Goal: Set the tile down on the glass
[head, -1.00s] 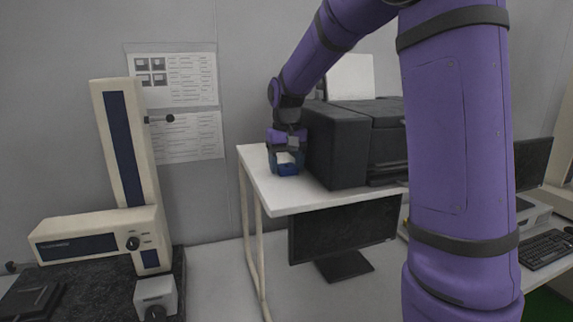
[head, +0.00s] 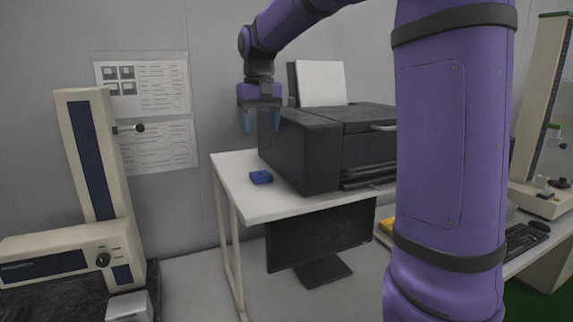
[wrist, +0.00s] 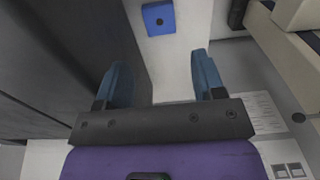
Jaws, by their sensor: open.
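A small flat blue block (head: 261,177), which may be the tile, lies on the white table (head: 238,192) left of the printer. The wrist view shows the block (wrist: 158,18) with a small dark round spot on it. My gripper (head: 262,125) is open and empty, raised well above the block with its blue fingers pointing down. In the wrist view, my gripper (wrist: 159,70) has clear space between its fingers, and the block lies beyond the fingertips. I cannot make out a glass surface in these views.
A dark printer (head: 318,150) with white paper (head: 321,83) at its back stands close right of my gripper. A monitor (head: 318,240) sits below the table. A cream measuring stand (head: 88,155) is at the left.

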